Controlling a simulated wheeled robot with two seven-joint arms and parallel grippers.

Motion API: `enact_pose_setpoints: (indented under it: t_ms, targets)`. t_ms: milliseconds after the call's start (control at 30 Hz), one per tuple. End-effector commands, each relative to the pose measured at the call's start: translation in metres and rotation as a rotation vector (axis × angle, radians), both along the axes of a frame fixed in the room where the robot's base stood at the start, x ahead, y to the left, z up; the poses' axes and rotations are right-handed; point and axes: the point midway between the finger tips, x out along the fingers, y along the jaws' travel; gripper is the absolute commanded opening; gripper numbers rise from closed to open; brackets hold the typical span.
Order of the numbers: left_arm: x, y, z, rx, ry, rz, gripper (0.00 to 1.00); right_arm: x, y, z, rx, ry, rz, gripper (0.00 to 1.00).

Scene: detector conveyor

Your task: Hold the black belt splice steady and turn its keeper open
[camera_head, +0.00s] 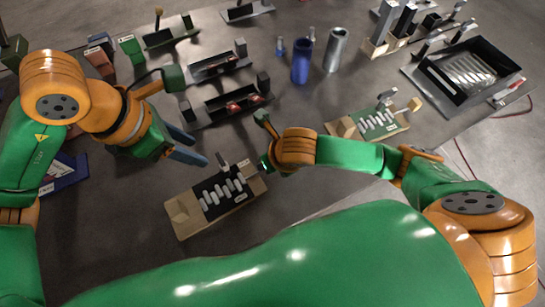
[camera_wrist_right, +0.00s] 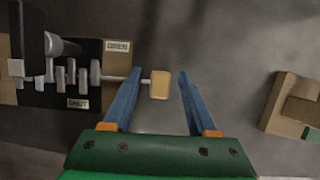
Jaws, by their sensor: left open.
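The black belt splice (camera_head: 226,198) lies on a tan base in front of me, with pale bars across it. In the right wrist view the splice (camera_wrist_right: 65,100) carries an OPEN label and a SHUT label. A thin rod runs from it to a tan tab (camera_wrist_right: 160,85), which looks like its keeper handle. My right gripper (camera_wrist_right: 159,73) is open, with its blue fingers on either side of the tab; contact cannot be told. In the head view my right wrist hides most of that gripper. My left gripper (camera_head: 200,152) is open and empty, above and left of the splice.
A similar splice on a tan and green base (camera_head: 375,124) stands to the right. Black trays (camera_head: 228,104) lie behind. A blue cylinder (camera_head: 302,62) and a grey one (camera_head: 336,50) stand farther back. A black bin (camera_head: 440,88) is at far right.

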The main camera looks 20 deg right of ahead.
Motion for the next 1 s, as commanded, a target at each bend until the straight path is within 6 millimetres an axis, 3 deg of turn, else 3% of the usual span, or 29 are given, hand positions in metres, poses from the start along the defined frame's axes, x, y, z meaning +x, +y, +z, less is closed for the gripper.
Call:
enact_pose_setpoints:
  t_ms: [33, 200, 1000]
  targets:
    - [0.0000, 0.0000, 0.0000, 0.000, 0.000, 0.000, 0.50, 0.0001, -0.0001, 0.0001, 0.000, 0.000, 0.000, 0.41]
    - [0.0000, 0.0000, 0.0000, 0.000, 0.000, 0.000, 0.50, 0.0000, -0.0001, 0.0002, 0.000, 0.000, -0.001, 0.00]
    - [0.0000, 0.0000, 0.0001, 0.000, 0.000, 0.000, 0.50, 0.0002, -0.0003, 0.0005, 0.000, -0.001, -0.002, 0.00]
